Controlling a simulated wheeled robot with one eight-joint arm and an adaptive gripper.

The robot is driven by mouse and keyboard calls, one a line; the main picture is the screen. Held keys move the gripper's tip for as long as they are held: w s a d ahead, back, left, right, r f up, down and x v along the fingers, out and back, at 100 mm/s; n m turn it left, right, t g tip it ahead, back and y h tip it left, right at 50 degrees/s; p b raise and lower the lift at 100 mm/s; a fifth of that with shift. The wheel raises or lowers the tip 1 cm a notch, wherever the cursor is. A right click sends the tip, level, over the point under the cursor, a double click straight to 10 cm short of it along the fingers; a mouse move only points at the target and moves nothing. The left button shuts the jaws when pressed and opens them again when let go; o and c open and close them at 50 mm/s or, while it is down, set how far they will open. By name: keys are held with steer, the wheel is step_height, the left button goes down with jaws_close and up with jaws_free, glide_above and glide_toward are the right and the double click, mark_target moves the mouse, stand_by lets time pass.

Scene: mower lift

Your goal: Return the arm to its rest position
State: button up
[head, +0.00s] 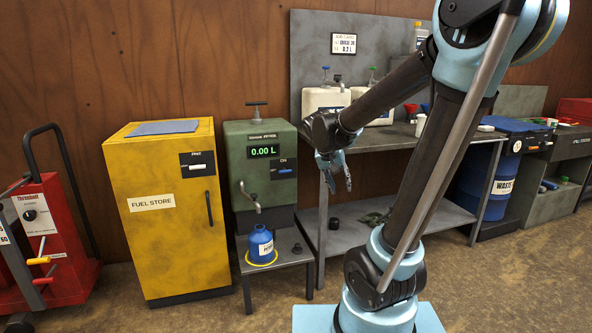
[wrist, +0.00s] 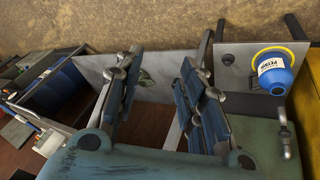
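My arm rises from its base, bends high at the upper right of the head view and reaches down to the left. My gripper (head: 335,172) hangs in front of the workbench's left end, beside the green dispenser (head: 262,160). In the wrist view my gripper (wrist: 168,80) has its two fingers well apart with nothing between them. A blue bottle (head: 261,243) stands on a yellow ring on the low stand below the dispenser's tap, apart from my gripper. The bottle also shows in the wrist view (wrist: 277,74).
A yellow fuel store cabinet (head: 165,240) and a red machine (head: 55,235) stand to the left. The workbench (head: 375,138) holds white containers (head: 322,101). A blue waste drum (head: 486,180) stands at the right. The floor left of my base is open.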

steer(key=s+d+f+y, duration=0.1)
steer(key=s+f, duration=0.2)
steer(key=s, duration=0.4)
steer(key=s+d+f+n+y, duration=0.1)
steer(key=s+f, duration=0.2)
steer(key=s, duration=0.4)
steer(key=s+d+f+n+g+y, duration=0.1)
steer(key=s+d+f+y, duration=0.1)
steer(key=s, duration=0.6)
steer(key=shift+f, duration=0.4)
steer(key=shift+s, duration=0.1)
steer(key=shift+w+f, duration=0.2)
steer(key=shift+w, duration=0.25)
steer(key=shift+s, duration=0.1)
steer(key=shift+c, duration=0.3)
